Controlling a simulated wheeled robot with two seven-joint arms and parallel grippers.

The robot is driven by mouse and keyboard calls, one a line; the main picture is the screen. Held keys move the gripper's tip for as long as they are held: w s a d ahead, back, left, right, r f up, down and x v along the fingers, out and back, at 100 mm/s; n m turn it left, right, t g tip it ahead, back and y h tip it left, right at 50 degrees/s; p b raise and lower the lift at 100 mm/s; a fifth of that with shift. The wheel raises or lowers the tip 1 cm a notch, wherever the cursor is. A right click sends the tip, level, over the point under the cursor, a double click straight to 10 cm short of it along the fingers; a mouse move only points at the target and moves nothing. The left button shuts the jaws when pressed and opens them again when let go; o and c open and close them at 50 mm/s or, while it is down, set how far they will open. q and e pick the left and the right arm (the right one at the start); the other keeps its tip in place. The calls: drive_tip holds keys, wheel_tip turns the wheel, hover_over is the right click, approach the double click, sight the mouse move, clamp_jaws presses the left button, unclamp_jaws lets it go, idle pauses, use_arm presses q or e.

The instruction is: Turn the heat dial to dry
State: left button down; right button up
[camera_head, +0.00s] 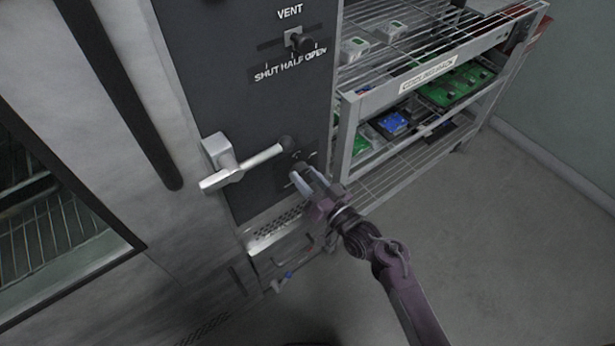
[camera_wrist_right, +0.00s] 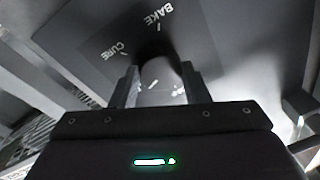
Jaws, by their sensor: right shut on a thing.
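The heat dial (camera_head: 299,166) is on the lower part of the dark control panel, beside the silver door handle and mostly hidden by my gripper. My right gripper (camera_head: 301,181) reaches it from the lower right. In the right wrist view the fingers (camera_wrist_right: 159,84) are shut on the round dial (camera_wrist_right: 158,72), one on each side. A small white mark shows on the dial. The labels BAKE (camera_wrist_right: 158,14) and CURE (camera_wrist_right: 113,48) show on the panel around it. The word DRY cannot be made out. My left gripper is not in view.
The silver handle (camera_head: 240,168) juts out just left of the dial. A vent slider (camera_head: 301,42) sits higher on the panel. A wire cooling rack (camera_head: 405,85) with circuit boards stands close on the right. Open floor (camera_head: 500,240) lies at lower right.

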drive_tip(key=o, duration=1)
drive_tip(key=v, duration=0.7)
drive_tip(key=shift+s+d+b, duration=0.25)
drive_tip(key=shift+s+b, duration=0.05)
